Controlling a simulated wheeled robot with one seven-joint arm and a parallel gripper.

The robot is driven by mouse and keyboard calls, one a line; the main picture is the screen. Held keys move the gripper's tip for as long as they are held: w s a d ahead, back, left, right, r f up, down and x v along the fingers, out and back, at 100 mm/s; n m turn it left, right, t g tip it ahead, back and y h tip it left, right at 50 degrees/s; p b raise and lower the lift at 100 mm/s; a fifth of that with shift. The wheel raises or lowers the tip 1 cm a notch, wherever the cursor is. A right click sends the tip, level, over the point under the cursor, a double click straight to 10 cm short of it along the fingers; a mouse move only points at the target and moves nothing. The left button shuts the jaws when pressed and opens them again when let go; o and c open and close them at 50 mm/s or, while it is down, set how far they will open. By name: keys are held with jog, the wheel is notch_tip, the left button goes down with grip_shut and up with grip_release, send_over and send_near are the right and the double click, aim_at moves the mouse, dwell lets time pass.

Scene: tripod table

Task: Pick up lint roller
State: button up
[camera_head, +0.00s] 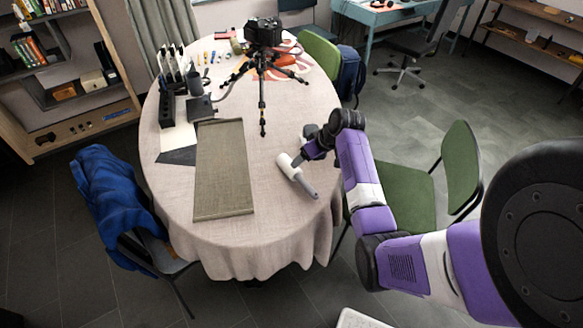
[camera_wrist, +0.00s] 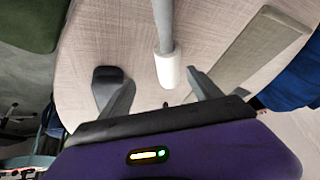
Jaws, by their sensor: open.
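The lint roller (camera_head: 294,173) lies on the right side of the oval table, with a white roll and a grey handle pointing toward the table's front right edge. In the wrist view the white roll of the lint roller (camera_wrist: 168,70) lies ahead of my gripper, between the lines of the two fingers, with the grey handle running up and away. My gripper (camera_head: 303,158) is just above the roll end in the head view. Its two fingers (camera_wrist: 155,80) are spread apart with nothing held. Whether a finger touches the roller cannot be told.
The oval table (camera_head: 285,235) has a pale cloth. A woven runner (camera_head: 222,170) lies left of the roller. A camera on a tripod (camera_head: 262,62) stands at the back. A green chair (camera_head: 400,190) is at the right, and a blue jacket (camera_head: 110,190) hangs at the left.

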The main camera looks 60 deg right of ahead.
aim_at(299, 174)
jog(key=shift+n+g+y, duration=0.5)
jog(key=shift+y, duration=0.4)
jog(key=shift+w+a+f+p, duration=0.2)
jog(key=shift+w+a+f, duration=0.1)
jog(key=shift+f, duration=0.95)
jog(key=shift+w+a+f+p, duration=0.15)
jog(key=shift+w+a+f, duration=0.1)
jog(key=shift+f, duration=0.95)
jog(key=shift+w+a+f+p, duration=0.2)
jog(key=shift+w+a+f, duration=0.1)
jog(key=shift+f, duration=0.95)
jog(key=c, duration=1.5)
jog(key=shift+r, duration=0.1)
notch_tip(299, 174, up, 20)
jog(key=shift+f+b, duration=0.1)
jog(key=shift+b, duration=0.6)
jog(key=shift+c, duration=0.2)
